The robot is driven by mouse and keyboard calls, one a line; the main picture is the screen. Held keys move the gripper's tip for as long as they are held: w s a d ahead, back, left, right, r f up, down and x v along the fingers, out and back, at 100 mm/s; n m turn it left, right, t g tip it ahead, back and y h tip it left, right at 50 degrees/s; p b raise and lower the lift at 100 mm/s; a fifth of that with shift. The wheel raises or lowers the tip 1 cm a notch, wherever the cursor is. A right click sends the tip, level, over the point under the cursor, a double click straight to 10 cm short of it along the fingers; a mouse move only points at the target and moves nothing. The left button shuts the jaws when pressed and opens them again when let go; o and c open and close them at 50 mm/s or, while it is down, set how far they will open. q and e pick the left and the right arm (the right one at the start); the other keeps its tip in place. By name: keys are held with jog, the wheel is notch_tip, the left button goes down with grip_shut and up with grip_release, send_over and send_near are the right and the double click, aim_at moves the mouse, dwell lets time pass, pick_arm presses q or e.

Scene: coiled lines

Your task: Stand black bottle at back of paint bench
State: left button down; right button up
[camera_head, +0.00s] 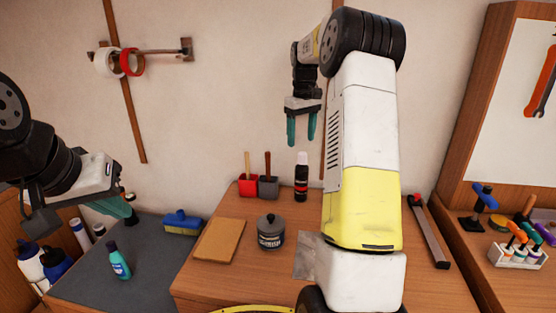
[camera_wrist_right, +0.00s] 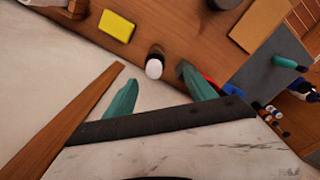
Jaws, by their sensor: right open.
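The black bottle (camera_head: 301,180) has a pale label and a red band. It stands upright at the back of the wooden paint bench (camera_head: 215,278), close to the wall. My right gripper (camera_head: 302,130) hangs above it, open and empty, with teal fingers pointing down. In the right wrist view the bottle's white cap (camera_wrist_right: 154,67) shows between and just beyond the open fingertips (camera_wrist_right: 158,80); nothing is gripped. My left gripper (camera_head: 122,210) is at the left above the grey-topped surface; its fingers overlap, so its opening is unclear.
Red and grey brush holders (camera_head: 258,187) stand left of the bottle. A grey tin (camera_head: 271,232) and a tan board (camera_head: 219,240) lie nearer. A teal bottle (camera_head: 118,262) stands on the grey surface. A yellow block (camera_wrist_right: 117,26) shows in the wrist view. My right arm hides part of the bench.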

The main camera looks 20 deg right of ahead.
jog(key=s+a+r+m+t, duration=0.1)
jog(key=s+a+r+t, duration=0.1)
jog(key=s+a+r, duration=0.45)
jog(key=s+a+r+t, duration=0.1)
jog(key=s+a+r, duration=0.25)
jog(key=s, duration=0.65)
jog(key=s+a+f+m+t+y, duration=0.1)
jog(key=s+a+f, duration=0.1)
jog(key=s, duration=0.6)
jog(key=s+a+f+m+t+y, duration=0.1)
jog(key=s+a, duration=0.3)
jog(key=s, duration=0.4)
jog(key=shift+a+f+t, duration=0.3)
jog(key=shift+f+t, duration=0.1)
jog(key=shift+f, duration=0.45)
